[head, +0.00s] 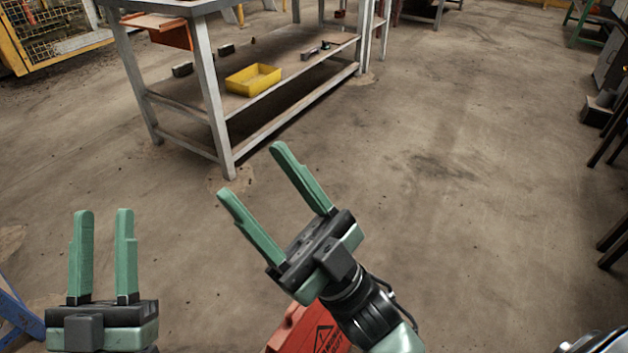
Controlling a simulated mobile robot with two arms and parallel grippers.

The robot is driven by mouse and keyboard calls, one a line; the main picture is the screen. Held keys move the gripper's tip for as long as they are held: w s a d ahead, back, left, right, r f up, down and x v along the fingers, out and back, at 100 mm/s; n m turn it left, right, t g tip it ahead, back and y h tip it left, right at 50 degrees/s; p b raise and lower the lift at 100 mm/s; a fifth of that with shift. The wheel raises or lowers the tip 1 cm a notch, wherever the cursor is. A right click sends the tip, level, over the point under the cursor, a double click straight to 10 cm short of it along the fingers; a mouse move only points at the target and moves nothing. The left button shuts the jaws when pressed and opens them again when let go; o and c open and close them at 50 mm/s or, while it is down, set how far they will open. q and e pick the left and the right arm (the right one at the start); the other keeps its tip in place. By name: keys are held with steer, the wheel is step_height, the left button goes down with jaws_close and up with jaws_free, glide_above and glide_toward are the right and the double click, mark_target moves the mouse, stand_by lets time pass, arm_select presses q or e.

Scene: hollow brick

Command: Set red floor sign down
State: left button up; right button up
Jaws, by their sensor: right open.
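The red floor sign (308,332) shows at the bottom edge, with a black warning triangle and dark lettering. Its lower part is cut off by the frame, and my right arm hides its right side. I cannot tell whether it touches the floor. My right gripper (249,169) is open and empty, its fingers spread and pointing up-left beyond the sign. My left gripper (104,212) is at the lower left, left of the sign, with its fingers apart and nothing between them.
A metal workbench (215,110) stands ahead, with a yellow tray (253,79) on its lower shelf. A blue frame (16,318) is at the lower left edge. Dark legs (612,240) stand at the right edge. The concrete floor (450,200) in the middle and right is clear.

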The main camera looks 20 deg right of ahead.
steer(key=w+d+f+m+t+h, duration=0.4)
steer(key=d+m+h, duration=0.3)
steer(key=m+h, duration=0.3)
steer(key=f+h, duration=0.1)
steer(key=h, duration=0.3)
steer(key=shift+w+t, duration=0.15)
steer(key=shift+t, duration=0.25)
